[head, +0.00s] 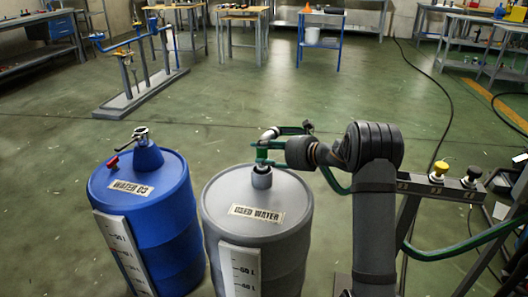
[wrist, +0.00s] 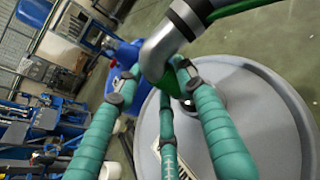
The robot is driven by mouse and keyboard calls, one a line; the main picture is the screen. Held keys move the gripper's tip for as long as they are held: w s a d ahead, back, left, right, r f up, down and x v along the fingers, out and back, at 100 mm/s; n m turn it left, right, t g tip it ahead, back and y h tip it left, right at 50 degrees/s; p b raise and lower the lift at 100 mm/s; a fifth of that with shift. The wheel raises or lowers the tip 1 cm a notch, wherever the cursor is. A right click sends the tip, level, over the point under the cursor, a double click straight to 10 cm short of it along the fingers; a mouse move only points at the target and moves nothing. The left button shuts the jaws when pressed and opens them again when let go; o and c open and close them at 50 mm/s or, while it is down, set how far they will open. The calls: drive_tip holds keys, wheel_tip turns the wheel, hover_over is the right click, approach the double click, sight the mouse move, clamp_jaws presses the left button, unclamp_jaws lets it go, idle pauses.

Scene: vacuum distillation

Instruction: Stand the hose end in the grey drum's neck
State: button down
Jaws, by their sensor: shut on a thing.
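The grey drum (head: 218,205), labelled "USED WATER", stands upright with a short grey neck (head: 262,178) on its lid. My gripper (head: 268,147) is shut on the hose end (head: 268,134), a metal elbow with a green hose, above that neck. In the head view a green piece reaches down to the neck's mouth; I cannot tell whether it is inside. In the wrist view the teal fingers of my gripper (wrist: 155,76) close around the metal elbow (wrist: 163,48). The drum's lid (wrist: 255,110) lies behind them, and a finger partly hides the neck.
A blue drum (head: 165,222), labelled "WATER 03", stands close on the left with a metal fitting (head: 141,135) on top. Open floor lies behind the drums.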

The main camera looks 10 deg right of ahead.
drive_tip(key=shift+f+b, duration=2.3)
drive_tip(key=shift+b, duration=0.35)
drive_tip(key=c, duration=1)
unclamp_jaws()
drive_tip(key=shift+d+f, duration=0.1)
drive_tip(key=v, duration=1.2)
drive_tip(key=shift+x, duration=4.4)
drive_tip(key=shift+s, duration=0.1)
